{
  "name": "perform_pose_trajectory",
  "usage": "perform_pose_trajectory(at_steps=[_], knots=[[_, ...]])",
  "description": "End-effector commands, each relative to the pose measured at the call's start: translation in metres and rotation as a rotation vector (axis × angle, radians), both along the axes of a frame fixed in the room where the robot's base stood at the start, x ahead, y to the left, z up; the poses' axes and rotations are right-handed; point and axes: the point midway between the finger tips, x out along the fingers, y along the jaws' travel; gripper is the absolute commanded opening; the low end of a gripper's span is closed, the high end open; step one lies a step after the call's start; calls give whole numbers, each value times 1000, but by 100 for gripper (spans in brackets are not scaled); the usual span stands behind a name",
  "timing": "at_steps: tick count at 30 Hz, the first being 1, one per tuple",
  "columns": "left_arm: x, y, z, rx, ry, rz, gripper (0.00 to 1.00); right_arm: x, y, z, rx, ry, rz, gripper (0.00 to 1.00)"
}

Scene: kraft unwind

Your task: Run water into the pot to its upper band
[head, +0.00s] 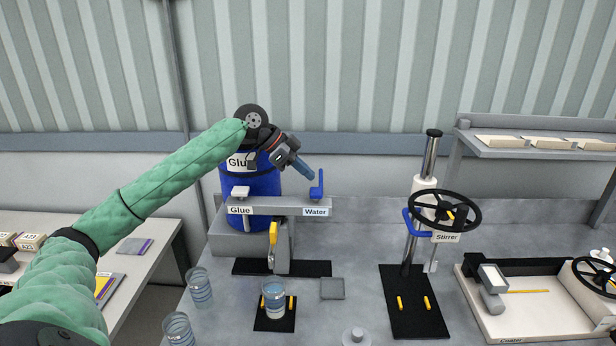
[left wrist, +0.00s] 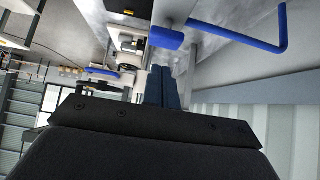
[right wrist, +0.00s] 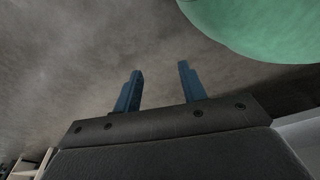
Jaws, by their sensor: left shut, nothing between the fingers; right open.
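The pot (head: 274,302), a clear vessel with bluish bands, stands on a small black mat between yellow pegs, below the tap bar (head: 277,207). Its water level is too small to tell. The blue water lever (head: 317,190) stands up above the Water label at the bar's right end. My left gripper (head: 309,175) is shut and empty, its tips just left of the lever's upper part.
A blue Glue drum (head: 250,205) stands behind the bar, with a white glue lever (head: 240,192). Similar vessels (head: 200,290) stand left of the pot. The stirrer wheel (head: 443,210) and coater (head: 530,310) are to the right. A grey square (head: 332,289) lies beside the pot.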

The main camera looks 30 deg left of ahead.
Motion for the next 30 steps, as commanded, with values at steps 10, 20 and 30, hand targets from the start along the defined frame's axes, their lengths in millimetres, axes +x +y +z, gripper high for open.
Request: perform_pose_trajectory(at_steps=[10,20,30], knots=[[-12,21,22,1,-4,2,0,31,12,16,7,-10,-3,41],[-27,44,50,1,-2,1,0,51,26,46,18,12,-13,41],[-32,52,62,1,-3,1,0,55,31,59,20,22,-16,41]])
